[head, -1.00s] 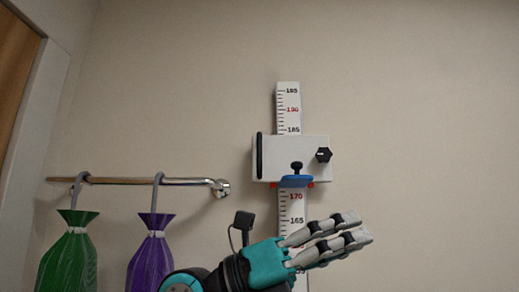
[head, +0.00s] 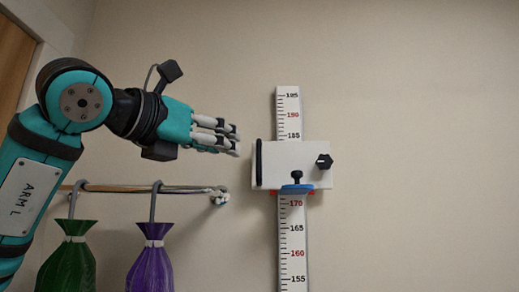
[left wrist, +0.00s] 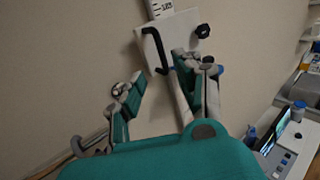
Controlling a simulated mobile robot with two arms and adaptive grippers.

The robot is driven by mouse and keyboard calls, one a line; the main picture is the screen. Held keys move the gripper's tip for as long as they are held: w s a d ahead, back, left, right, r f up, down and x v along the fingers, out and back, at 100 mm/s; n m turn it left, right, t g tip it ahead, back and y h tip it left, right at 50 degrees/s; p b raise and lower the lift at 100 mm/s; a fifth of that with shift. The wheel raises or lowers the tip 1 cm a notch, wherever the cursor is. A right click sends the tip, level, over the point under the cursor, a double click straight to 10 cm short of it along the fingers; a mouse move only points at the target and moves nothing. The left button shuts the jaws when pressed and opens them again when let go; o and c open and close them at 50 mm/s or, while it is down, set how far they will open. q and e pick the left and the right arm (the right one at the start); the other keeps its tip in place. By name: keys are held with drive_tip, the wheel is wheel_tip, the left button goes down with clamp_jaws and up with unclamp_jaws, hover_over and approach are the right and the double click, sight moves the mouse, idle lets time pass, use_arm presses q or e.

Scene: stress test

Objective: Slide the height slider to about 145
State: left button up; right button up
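The height slider (head: 290,152) is a white block on a vertical ruler (head: 291,240) fixed to the wall. It has a black bar handle (head: 259,163) on its left side, a black knob (head: 324,161) on its right and a blue piece (head: 297,189) below. Its lower edge sits just above the 170 mark. My left gripper (head: 236,140) is left of the slider, near the handle's height, apart from it in the head view. In the left wrist view the slider (left wrist: 180,34) shows beyond its spread, empty fingers (left wrist: 160,92). My right gripper is not in view.
A wall rail (head: 150,189) with a green bag (head: 68,258) and a purple bag (head: 150,262) is below my left arm. The wall right of the ruler is clear. The left wrist view shows a device with a screen (left wrist: 272,135) at lower right.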

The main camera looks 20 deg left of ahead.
sight(257, 156)
use_arm(q)
drive_tip(key=p+x, duration=0.5)
drive_tip(key=x, duration=0.6)
drive_tip(key=shift+w+d, duration=0.1)
drive_tip(key=shift+w, duration=0.25)
clamp_jaws()
